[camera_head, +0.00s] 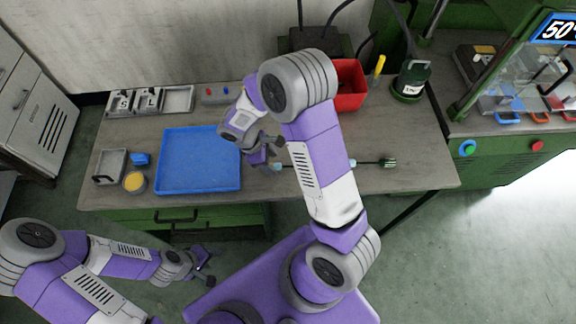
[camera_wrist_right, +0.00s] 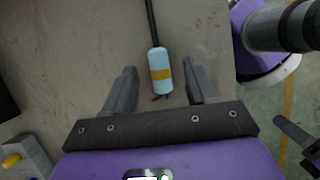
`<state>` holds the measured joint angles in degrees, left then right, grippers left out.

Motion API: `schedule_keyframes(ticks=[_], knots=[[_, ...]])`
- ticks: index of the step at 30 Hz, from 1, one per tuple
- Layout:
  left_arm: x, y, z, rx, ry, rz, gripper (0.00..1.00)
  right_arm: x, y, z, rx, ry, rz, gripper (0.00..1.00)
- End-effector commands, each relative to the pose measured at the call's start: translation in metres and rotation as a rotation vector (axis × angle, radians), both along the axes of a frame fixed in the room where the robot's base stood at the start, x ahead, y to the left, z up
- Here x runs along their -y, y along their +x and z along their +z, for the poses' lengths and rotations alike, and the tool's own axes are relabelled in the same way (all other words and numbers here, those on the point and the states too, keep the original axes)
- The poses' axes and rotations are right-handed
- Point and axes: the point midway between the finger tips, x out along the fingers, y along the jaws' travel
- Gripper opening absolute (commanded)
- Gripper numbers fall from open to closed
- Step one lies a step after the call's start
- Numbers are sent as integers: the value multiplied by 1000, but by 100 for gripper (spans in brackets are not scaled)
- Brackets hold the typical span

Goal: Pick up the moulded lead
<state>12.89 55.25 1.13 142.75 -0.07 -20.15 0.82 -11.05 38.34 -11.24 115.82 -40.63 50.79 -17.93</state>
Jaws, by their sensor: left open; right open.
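The lead lies on the table. In the right wrist view its light-blue moulded body (camera_wrist_right: 160,62) has an orange band, short wire ends at the near end and a dark cable (camera_wrist_right: 152,22) running up. In the head view a light-blue end (camera_head: 278,167) shows beside my right gripper (camera_head: 268,155); my right arm hides the middle, and a dark end (camera_head: 388,162) shows further right. My right gripper, also in the wrist view (camera_wrist_right: 160,82), is open, one finger on each side of the body, with gaps. My left gripper (camera_head: 207,268) is open and empty, off the table's front edge.
A blue tray (camera_head: 198,184) lies left of my right gripper. Grey bins (camera_head: 178,99), a small blue block (camera_head: 141,159) and a yellow-topped pot (camera_head: 134,182) stand further left. A red bin (camera_head: 350,101) is behind my right arm.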

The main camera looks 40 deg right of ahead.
Motion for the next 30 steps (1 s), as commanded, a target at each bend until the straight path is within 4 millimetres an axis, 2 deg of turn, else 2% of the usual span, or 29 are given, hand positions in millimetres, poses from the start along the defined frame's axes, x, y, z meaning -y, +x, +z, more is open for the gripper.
schedule_keyframes(ticks=[1,4,13,24,30], knots=[[0,0,-4,0,0,0,56,2,-1,-10,-2,-1,-2,57],[0,0,-6,1,0,0,56,6,-4,-20,-2,-1,-1,57],[0,0,-6,1,0,0,56,7,-5,-24,1,1,-1,57],[0,0,-6,1,0,0,56,7,-5,-24,1,1,-1,1],[0,0,-6,1,0,0,56,7,-4,-24,2,0,-1,0]])
